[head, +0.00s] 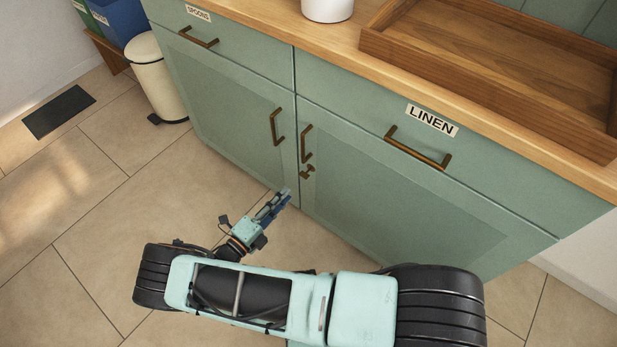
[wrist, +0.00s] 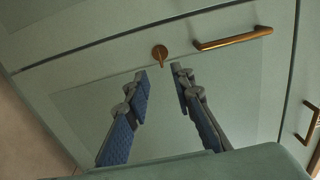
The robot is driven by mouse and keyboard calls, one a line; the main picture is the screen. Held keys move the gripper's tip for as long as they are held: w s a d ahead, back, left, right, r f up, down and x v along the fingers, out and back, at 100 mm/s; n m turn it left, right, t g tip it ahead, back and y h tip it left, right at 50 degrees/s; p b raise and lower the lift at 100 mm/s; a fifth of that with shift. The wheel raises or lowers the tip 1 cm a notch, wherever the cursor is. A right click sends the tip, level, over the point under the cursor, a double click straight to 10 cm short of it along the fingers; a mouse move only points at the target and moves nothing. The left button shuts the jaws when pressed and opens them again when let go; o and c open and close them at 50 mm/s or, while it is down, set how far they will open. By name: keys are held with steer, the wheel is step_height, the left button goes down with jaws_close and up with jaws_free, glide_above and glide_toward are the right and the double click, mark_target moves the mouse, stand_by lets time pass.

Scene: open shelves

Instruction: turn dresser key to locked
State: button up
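The small brass key (head: 307,171) sits in the right door of the green dresser (head: 390,205), just below that door's upright handle. In the wrist view the key (wrist: 160,53) shows as a round brass piece with a short tab pointing down in the picture. My gripper (head: 284,194) is in front of the doors, lower in the picture than the key and a little left of it. In the wrist view my gripper (wrist: 161,73) has its two blue-padded fingers apart with nothing between them. The key appears just beyond the fingertips, not touching them.
The right door's handle (head: 306,144) is close above the key, and the left door's handle (head: 275,127) is beside it. A drawer labelled LINEN (head: 432,120) is above. A wooden tray (head: 440,50) and white pot are on top.

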mark_target(304, 175)
steer(key=b+x, duration=0.1)
steer(key=x, duration=0.9)
steer(key=shift+w+d, duration=0.2)
steer(key=shift+w, duration=0.05)
jaws_close()
